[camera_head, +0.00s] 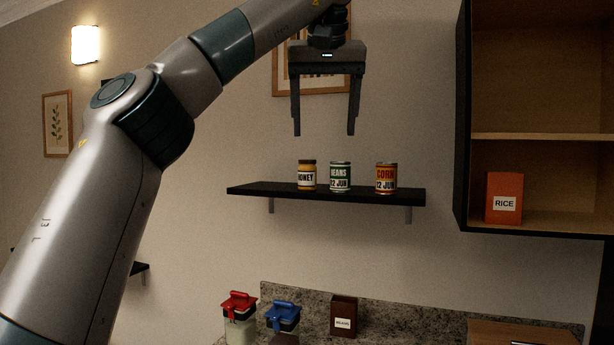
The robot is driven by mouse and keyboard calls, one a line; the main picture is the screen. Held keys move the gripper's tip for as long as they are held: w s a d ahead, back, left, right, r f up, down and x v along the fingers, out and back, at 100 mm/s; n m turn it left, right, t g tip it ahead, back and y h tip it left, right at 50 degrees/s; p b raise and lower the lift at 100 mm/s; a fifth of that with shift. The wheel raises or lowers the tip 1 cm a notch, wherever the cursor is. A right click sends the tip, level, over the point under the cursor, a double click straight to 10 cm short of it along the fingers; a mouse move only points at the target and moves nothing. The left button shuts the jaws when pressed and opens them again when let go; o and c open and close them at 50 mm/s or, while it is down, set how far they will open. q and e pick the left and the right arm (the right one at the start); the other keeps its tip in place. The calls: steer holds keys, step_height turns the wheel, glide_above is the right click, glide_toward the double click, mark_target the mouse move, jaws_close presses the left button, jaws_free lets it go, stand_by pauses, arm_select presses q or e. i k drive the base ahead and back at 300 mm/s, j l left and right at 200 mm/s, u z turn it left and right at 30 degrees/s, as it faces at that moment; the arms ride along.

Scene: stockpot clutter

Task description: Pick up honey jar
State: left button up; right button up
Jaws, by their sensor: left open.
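The honey jar (307,176) is a small amber jar with a yellowish lid and a white label reading HONEY. It stands upright at the left of a row on the black wall shelf (246,189). My left gripper (323,134) is open and empty, with its two fingers pointing down. In the picture it is above the honey jar and the beans can, apart from both. Its depth relative to the shelf is hard to tell. My right gripper is not in view.
A green beans can (340,177) stands close right of the honey, then a corn can (386,178). An open cabinet at right holds a rice box (504,198). Below are a red-lidded container (239,306), a blue-lidded container (283,316) and a brown box (343,317).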

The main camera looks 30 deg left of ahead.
mark_target(307, 169)
steer(key=i+j, duration=1.3)
steer(key=j, duration=0.1)
